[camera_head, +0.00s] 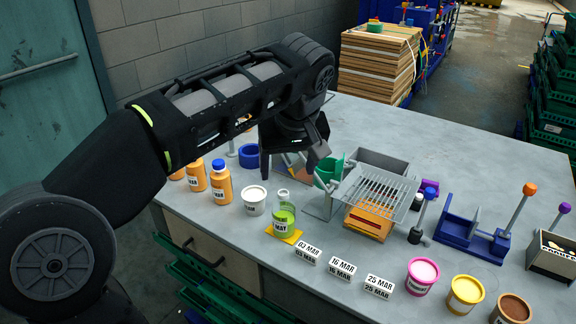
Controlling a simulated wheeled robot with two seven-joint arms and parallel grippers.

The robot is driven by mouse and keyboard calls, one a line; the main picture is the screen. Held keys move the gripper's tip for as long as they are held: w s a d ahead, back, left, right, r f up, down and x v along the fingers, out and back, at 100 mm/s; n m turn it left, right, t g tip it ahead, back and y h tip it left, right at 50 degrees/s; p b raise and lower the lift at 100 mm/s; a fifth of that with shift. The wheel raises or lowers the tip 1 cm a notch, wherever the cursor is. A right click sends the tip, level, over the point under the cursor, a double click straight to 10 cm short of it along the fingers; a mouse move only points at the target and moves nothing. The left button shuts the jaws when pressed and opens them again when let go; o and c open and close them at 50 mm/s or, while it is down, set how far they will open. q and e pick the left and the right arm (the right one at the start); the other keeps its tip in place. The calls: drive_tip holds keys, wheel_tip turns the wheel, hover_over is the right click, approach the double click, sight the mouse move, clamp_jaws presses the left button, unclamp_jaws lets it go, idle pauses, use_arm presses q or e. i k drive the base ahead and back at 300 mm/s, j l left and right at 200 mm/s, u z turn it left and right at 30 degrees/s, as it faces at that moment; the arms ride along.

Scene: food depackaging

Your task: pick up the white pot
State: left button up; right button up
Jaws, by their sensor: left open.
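The white pot (255,204) stands upright on the grey table, between an orange bottle with a blue cap and a clear jar of green contents. It carries a label on its front. My left arm comes in from the left across the table. My left gripper (292,163) points down, behind and to the right of the white pot, apart from it. Its jaws are open, and I see nothing held between them. My right gripper is out of view.
Orange bottles (221,182) stand left of the pot. The green jar (284,217) sits on a yellow square to its right. A slotted metal rack (377,190) stands beyond. Date blocks (343,268) and pink, yellow and brown pots line the front edge.

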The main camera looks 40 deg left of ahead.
sight(254, 196)
drive_tip(key=u, duration=1.45)
